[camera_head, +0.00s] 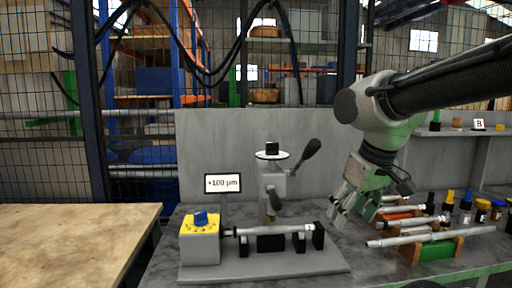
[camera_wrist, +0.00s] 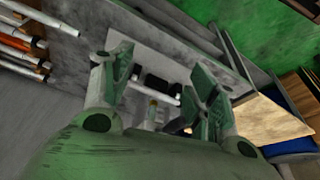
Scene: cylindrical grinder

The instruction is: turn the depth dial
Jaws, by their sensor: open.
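A blue knob (camera_head: 201,218) sits on a yellow dial face (camera_head: 186,226) on top of a grey box (camera_head: 200,249), at the left end of the small grinder's base (camera_head: 262,270). A sign (camera_head: 222,183) behind it reads "+100 µm". My gripper (camera_head: 342,212) is open and empty, pointing down at the right end of the grinder, well to the right of the knob. In the wrist view, my two fingers (camera_wrist: 165,72) are spread, with the grinder's dark supports showing between them. I cannot make out the knob clearly in the wrist view.
A rod (camera_head: 275,231) lies across dark supports on the base. Behind it stands a grey post with a black-handled lever (camera_head: 304,158). Racks of rods (camera_head: 420,235) and small bottles (camera_head: 466,200) lie to the right. A wooden table (camera_head: 70,240) is at left.

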